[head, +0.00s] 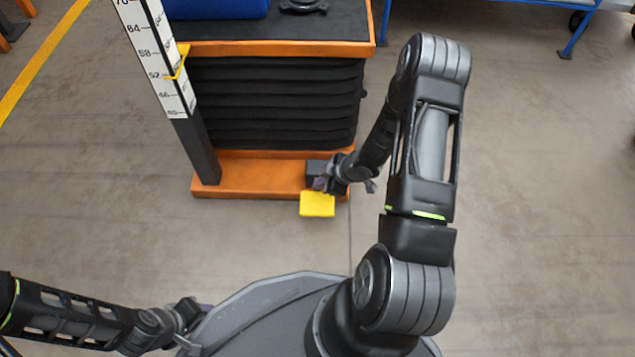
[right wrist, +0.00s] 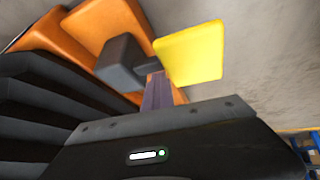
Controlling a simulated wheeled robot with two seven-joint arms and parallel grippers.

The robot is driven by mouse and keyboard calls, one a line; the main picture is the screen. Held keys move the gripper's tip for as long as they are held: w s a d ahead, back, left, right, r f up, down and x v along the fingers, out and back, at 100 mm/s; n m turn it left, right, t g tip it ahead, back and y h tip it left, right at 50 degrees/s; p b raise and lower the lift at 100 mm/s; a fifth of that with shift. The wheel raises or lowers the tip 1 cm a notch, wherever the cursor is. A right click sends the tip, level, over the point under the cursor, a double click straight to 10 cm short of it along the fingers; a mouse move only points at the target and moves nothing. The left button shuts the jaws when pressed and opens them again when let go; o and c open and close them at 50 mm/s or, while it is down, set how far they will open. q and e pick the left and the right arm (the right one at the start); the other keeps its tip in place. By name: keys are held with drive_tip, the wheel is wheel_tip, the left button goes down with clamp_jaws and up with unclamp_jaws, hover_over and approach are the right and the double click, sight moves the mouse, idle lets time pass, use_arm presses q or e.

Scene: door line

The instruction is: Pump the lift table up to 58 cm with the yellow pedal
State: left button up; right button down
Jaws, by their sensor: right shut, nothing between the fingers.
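The yellow pedal (head: 317,205) sticks out from a dark block at the front of the lift table's orange base (head: 240,186). In the right wrist view the pedal (right wrist: 190,55) is just beyond my fingertips. My right gripper (head: 321,184) is shut and empty, just above and behind the pedal; I cannot tell if it touches. The lift table's orange-edged top (head: 280,48) is raised on black bellows (head: 275,103). A yellow pointer (head: 177,70) sits by the 52 mark on the height scale (head: 157,60). My left gripper (head: 190,312) is low at the left; its fingers are unclear.
A blue object (head: 215,8) and a dark part (head: 303,5) lie on the table top. The dark scale post (head: 196,150) stands at the base's left corner. A blue frame (head: 577,35) is at the back right. The floor on both sides is clear.

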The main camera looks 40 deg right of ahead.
drive_tip(key=shift+r+p, duration=0.8)
drive_tip(key=shift+p, duration=0.2)
drive_tip(key=shift+w+d+r+p, duration=0.15)
drive_tip(key=shift+r+p, duration=0.25)
drive_tip(key=shift+p, duration=0.05)
drive_tip(key=shift+w+d+r+p, duration=0.1)
drive_tip(key=shift+r+p, duration=0.3)
drive_tip(key=shift+p, duration=0.05)
drive_tip(key=shift+w+d, duration=0.1)
drive_tip(key=shift+w, duration=0.1)
drive_tip(key=shift+r+p, duration=0.35)
drive_tip(key=r+p, duration=0.1)
drive_tip(key=w+r+p, duration=0.1)
drive_tip(key=p, duration=0.1)
drive_tip(key=d+r+p, duration=0.1)
drive_tip(key=r+p, duration=0.1)
drive_tip(key=shift+w+d, duration=0.1)
drive_tip(key=shift+w, duration=0.15)
